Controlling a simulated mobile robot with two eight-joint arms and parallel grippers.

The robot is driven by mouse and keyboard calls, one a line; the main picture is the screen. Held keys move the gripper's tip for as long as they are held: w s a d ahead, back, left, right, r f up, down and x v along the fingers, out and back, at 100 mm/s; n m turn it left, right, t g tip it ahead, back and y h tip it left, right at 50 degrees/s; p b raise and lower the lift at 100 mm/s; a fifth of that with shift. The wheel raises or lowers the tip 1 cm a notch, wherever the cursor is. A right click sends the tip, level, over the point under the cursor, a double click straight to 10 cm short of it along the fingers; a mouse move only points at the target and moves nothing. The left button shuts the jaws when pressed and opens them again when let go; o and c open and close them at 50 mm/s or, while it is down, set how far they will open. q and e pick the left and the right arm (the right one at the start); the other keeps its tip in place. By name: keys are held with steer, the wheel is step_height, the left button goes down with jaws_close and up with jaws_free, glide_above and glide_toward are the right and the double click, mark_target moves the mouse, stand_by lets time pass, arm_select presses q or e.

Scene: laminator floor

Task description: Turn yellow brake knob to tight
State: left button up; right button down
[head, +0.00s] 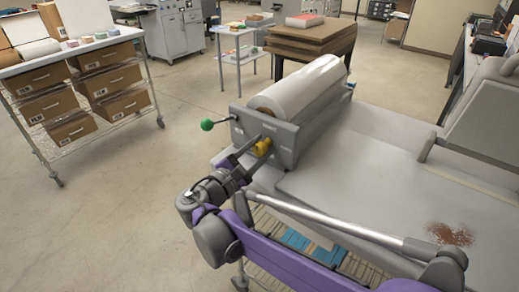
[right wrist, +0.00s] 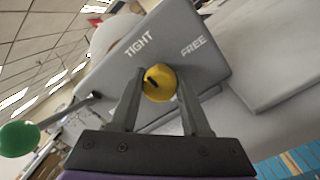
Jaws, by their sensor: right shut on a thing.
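The yellow brake knob (head: 262,147) sits on the end plate of the grey roll holder in the head view. In the right wrist view the knob (right wrist: 159,83) is round, with a dark pointer mark on its face. The end plate (right wrist: 205,65) carries the words TIGHT at upper left and FREE at right. The mark slants, and I cannot tell exactly which word it points to. My right gripper (right wrist: 160,95) has a finger on each side of the knob and is shut on it. It reaches the knob from the lower left in the head view (head: 252,152). My left gripper is not in view.
A lever with a green ball (head: 207,125) sticks out left of the end plate, close to my right gripper. A white film roll (head: 305,85) lies in the holder. The grey machine bed (head: 370,150) extends right. A shelf cart (head: 100,75) with boxes stands left; floor between is clear.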

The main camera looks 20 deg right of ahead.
stand_by(0.4)
steer(key=shift+c, duration=1.9)
jaws_free()
steer(key=b+v, duration=0.1)
steer(key=v, duration=0.9)
steer(key=shift+s+a, duration=0.25)
steer(key=shift+a, duration=0.05)
